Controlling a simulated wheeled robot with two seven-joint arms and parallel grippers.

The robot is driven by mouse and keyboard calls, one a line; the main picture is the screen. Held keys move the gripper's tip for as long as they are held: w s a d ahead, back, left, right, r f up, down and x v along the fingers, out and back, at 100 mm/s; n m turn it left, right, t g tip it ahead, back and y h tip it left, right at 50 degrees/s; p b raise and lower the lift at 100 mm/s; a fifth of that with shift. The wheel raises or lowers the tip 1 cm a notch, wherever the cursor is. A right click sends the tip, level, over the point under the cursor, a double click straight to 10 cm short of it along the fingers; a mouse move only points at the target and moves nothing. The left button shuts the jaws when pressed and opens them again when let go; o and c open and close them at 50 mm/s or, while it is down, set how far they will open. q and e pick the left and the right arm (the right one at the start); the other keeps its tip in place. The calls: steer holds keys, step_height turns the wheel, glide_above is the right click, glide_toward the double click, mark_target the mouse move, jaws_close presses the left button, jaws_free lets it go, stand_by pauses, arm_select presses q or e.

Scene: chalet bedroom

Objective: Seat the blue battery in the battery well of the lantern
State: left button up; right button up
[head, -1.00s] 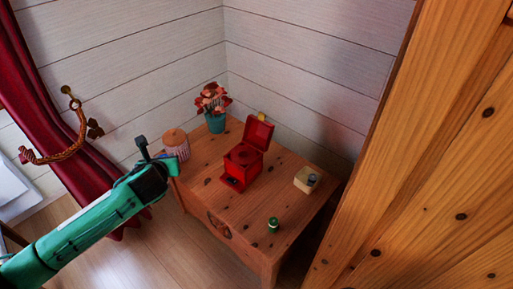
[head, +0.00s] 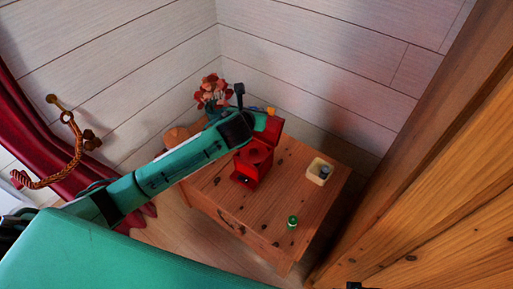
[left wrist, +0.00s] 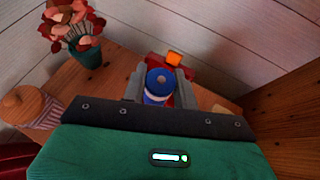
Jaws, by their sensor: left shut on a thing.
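The red lantern (head: 250,170) stands on the wooden bedside table with its lid (head: 270,128) raised. Its round opening shows on top in the head view. My left gripper (left wrist: 160,90) is shut on the blue battery (left wrist: 158,84), one grey finger on each side. In the head view my left gripper (head: 244,126) is beside the raised lid, above and behind the lantern body, and the battery is hidden there. In the left wrist view the red lantern (left wrist: 186,78) shows partly behind the battery and fingers. My right gripper is not seen.
A green battery (head: 292,222) stands near the table's (head: 265,220) front edge. Potted flowers (left wrist: 75,35) and a striped lidded jar (left wrist: 35,108) stand left. Wooden panelling rises at right.

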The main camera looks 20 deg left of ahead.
arm_select(q)
steer(key=b, duration=0.2)
glide_above(253, 147)
steer(key=s+d, duration=0.1)
steer(key=s, duration=0.1)
step_height(253, 147, down, 12)
steer(key=shift+s+f+b, duration=0.1)
steer(key=shift+f+b, duration=0.55)
steer(key=shift+f, duration=2)
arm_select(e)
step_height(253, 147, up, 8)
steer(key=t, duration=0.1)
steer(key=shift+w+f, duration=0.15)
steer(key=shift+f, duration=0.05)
arm_select(q)
steer(key=shift+f, duration=0.15)
steer(key=o, duration=1)
